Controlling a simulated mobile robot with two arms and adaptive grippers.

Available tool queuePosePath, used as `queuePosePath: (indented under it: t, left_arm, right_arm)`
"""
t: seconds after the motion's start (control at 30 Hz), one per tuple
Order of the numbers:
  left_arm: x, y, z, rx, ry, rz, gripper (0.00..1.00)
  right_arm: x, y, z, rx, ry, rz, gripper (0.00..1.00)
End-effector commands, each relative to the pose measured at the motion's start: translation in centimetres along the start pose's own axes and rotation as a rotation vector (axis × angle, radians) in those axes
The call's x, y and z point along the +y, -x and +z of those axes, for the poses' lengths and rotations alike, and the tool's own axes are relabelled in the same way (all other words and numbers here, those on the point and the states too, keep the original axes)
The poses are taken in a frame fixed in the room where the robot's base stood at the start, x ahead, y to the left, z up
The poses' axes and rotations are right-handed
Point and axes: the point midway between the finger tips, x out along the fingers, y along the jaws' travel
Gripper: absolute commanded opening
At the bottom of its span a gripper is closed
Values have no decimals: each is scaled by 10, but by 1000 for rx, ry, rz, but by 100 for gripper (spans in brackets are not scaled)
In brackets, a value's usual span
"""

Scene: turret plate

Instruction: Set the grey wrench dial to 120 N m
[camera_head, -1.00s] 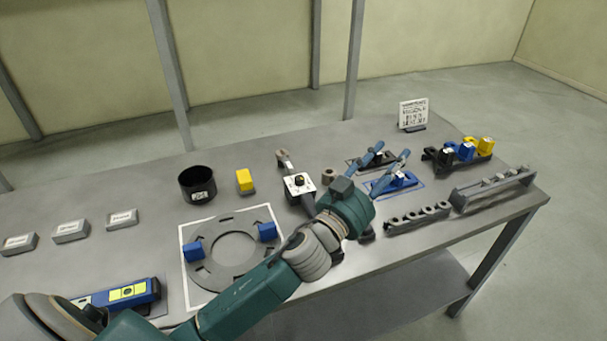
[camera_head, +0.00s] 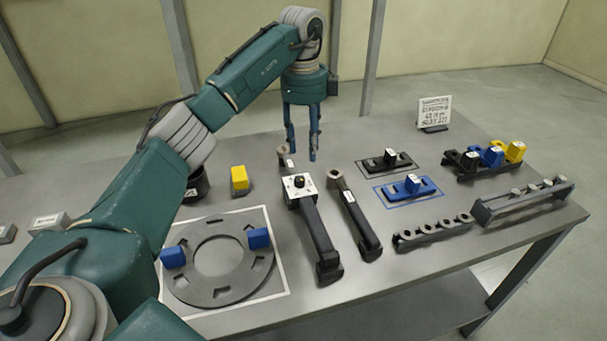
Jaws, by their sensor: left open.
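A grey torque wrench lies on the table, its dark handle (camera_head: 318,238) running toward the front edge. A white dial plate with a dark knob (camera_head: 299,183) sits near its far end. A second dark wrench (camera_head: 355,217) with a round grey head lies just to its right. My left gripper (camera_head: 302,153) points down, open and empty, with its fingertips appearing just beyond the dial plate. I cannot tell their exact height above the table. The dial's reading is too small to make out. My right gripper is not in view.
A grey slotted ring (camera_head: 218,287) with two blue blocks lies front left. A yellow block (camera_head: 239,179) and a dark cup (camera_head: 197,186), partly behind my arm, stand behind it. Blue and black fixtures (camera_head: 405,187), racks (camera_head: 435,232) and a sign (camera_head: 434,112) are on the right.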

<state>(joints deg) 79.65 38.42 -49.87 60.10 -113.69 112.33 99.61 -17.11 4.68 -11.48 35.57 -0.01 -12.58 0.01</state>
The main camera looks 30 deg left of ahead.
Motion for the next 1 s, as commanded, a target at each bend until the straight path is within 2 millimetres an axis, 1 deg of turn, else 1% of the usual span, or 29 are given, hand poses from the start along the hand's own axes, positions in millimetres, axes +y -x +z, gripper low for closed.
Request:
queuePosePath:
  t: [0.03, 0.07, 0.17, 0.27, 0.5, 0.7, 0.83, 1.0]
  left_arm:
    - [5, 4, 9, -19, 28, 17, 42]
    - [8, 5, 12, -28, 41, 26, 42]
    - [12, 0, 17, -40, 58, 39, 42]
    - [13, -14, 18, -39, 56, 40, 42]
    - [14, -60, 18, -38, 54, 39, 42]
    - [14, -88, 19, -37, 54, 35, 42]
    - [14, -97, 20, -37, 53, 35, 42]
    - [14, -99, 20, -37, 53, 33, 42]
  right_arm:
    - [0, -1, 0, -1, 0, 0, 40]
    - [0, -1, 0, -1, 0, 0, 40]
    - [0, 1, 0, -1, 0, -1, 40]
    - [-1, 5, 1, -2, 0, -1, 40]
    - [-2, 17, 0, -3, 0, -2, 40]
    - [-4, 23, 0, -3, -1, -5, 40]
    - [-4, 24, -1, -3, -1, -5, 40]
    - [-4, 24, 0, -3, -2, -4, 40]
